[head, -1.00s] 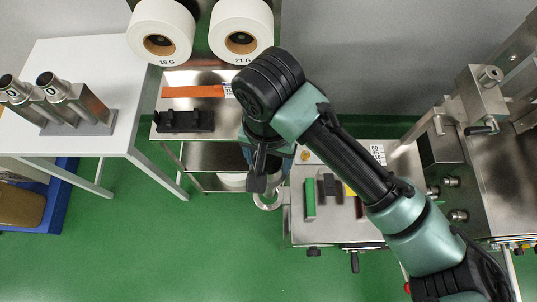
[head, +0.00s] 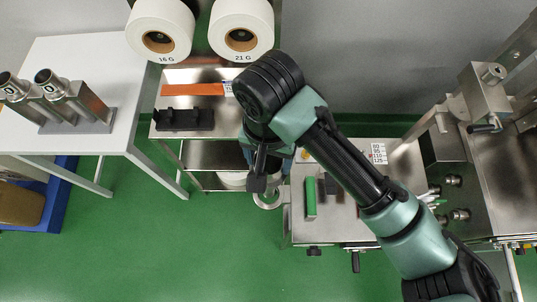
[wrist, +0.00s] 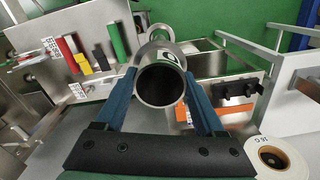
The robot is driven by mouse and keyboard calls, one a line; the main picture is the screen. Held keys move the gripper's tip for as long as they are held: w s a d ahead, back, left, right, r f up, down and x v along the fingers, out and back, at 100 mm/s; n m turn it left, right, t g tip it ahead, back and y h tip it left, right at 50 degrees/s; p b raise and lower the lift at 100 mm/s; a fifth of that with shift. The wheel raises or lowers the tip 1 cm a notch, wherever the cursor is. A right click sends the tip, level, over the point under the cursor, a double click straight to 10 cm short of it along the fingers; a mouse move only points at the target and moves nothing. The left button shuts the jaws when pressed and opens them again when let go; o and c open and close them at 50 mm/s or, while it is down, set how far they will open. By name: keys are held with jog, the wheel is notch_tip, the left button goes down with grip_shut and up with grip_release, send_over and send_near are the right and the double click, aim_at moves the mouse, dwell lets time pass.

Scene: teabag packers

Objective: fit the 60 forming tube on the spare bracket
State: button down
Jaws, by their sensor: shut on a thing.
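My gripper (wrist: 162,80) is shut on a metal forming tube (wrist: 147,100), one blue finger on each side. The wrist view looks into its round, dark open end. A partly visible marking ending in 0 shows on the tube; the rest is hidden. In the head view my arm hides the tube, and my gripper (head: 262,178) hangs just left of the bench. A metal ring bracket (head: 279,206) sticks out from the bench's left edge, partly behind my gripper. In the wrist view the bracket's ring (wrist: 161,27) lies beyond the tube; I cannot tell whether they touch.
Two other tubes (head: 52,84) stand in a holder on the white table (head: 100,60). The bench (head: 335,220) carries a green block (head: 310,197) and other coloured blocks. A shelf cart with a black holder (head: 184,119) and an orange bar (head: 193,90) stands behind. Green floor in front is clear.

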jog(key=shift+f+b, duration=7.6)
jog(key=shift+f, duration=2.2)
